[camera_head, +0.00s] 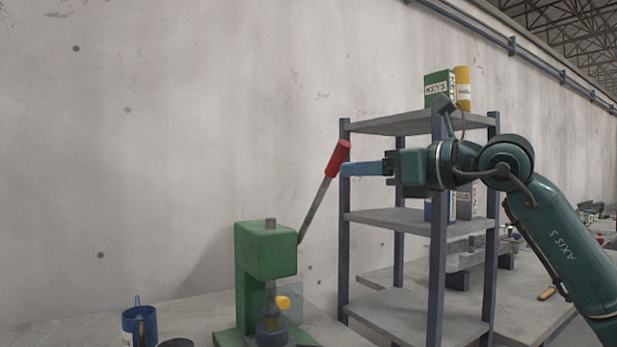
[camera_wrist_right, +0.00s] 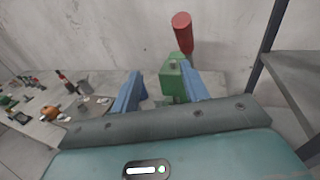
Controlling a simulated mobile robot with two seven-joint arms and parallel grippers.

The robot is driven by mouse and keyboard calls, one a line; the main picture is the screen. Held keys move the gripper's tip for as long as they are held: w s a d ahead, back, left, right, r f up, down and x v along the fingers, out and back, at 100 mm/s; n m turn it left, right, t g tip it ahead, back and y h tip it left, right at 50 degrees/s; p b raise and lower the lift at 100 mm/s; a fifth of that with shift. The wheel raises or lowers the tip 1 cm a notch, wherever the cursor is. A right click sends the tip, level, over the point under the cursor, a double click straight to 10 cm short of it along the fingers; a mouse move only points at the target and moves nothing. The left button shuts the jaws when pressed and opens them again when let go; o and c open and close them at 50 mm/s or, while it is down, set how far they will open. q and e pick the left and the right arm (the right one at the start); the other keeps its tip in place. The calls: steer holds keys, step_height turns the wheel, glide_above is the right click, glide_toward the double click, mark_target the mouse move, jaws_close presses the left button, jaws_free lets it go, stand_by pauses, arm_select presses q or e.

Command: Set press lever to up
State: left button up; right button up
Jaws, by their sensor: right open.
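The green press (camera_head: 265,255) stands on the bench at the lower middle of the head view. Its press lever (camera_head: 315,208) is a grey bar that slants up and right to a red grip (camera_head: 338,158). My right gripper (camera_head: 344,169) has blue fingers pointing left, and their tips appear close to the red grip in the head view. In the right wrist view the fingers (camera_wrist_right: 162,78) are apart and empty. There the red grip (camera_wrist_right: 182,27) is above and beyond the fingers, and the press (camera_wrist_right: 172,80) shows between them. I cannot tell whether anything touches. My left gripper is not in view.
A grey shelf rack (camera_head: 390,216) stands right of the press, behind my right arm. A green box (camera_head: 438,88) and a yellow can (camera_head: 462,90) are on its top. A blue mug (camera_head: 140,325) is left of the press. The concrete wall is behind.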

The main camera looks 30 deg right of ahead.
mark_target(332, 156)
steer(key=s+d+r+m+t+h, duration=0.1)
steer(key=d+r+h, duration=0.2)
steer(key=p+x, duration=0.2)
steer(key=x, duration=1)
steer(key=shift+w+a+f, duration=0.2)
steer(key=shift+c, duration=0.5)
jaws_close()
